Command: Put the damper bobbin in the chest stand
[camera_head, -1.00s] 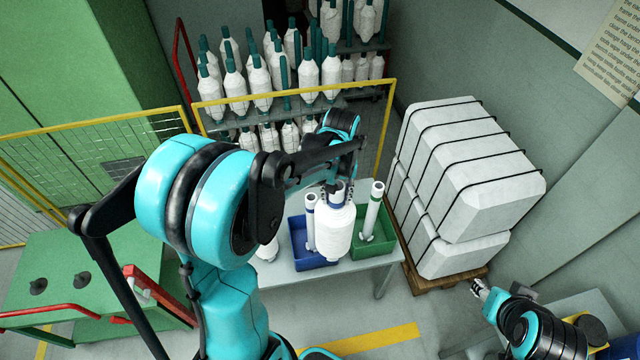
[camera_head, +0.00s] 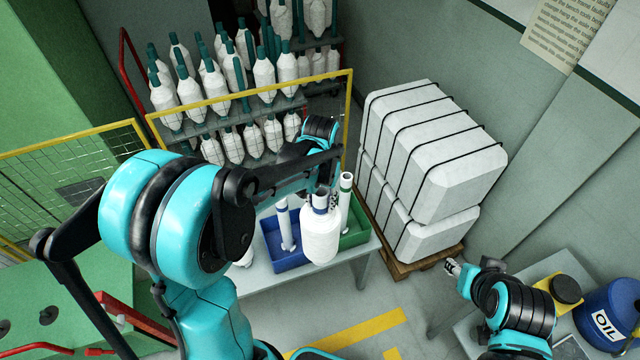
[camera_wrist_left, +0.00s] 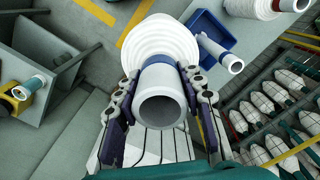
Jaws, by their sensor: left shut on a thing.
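A white wound bobbin (camera_head: 320,238) on a pale tube, which I take for the damper bobbin, hangs upright from my left gripper (camera_head: 328,197). In the left wrist view, the left gripper (camera_wrist_left: 165,78) is shut around the tube just above the white bobbin (camera_wrist_left: 158,42). In the head view the bobbin is in front of the gap between a blue crate (camera_head: 272,241) and a green crate (camera_head: 352,240). Whether it touches either is unclear. My right gripper (camera_head: 453,267) is small, at lower right; its jaws are unclear. I cannot single out the chest stand.
The crates hold upright tubes and stand on a grey table (camera_head: 262,285). Strapped white bales (camera_head: 430,150) on a pallet stand to its right. A yellow-framed fence (camera_head: 255,97) and racks of bobbins stand behind. A blue oil drum (camera_head: 607,315) is at lower right.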

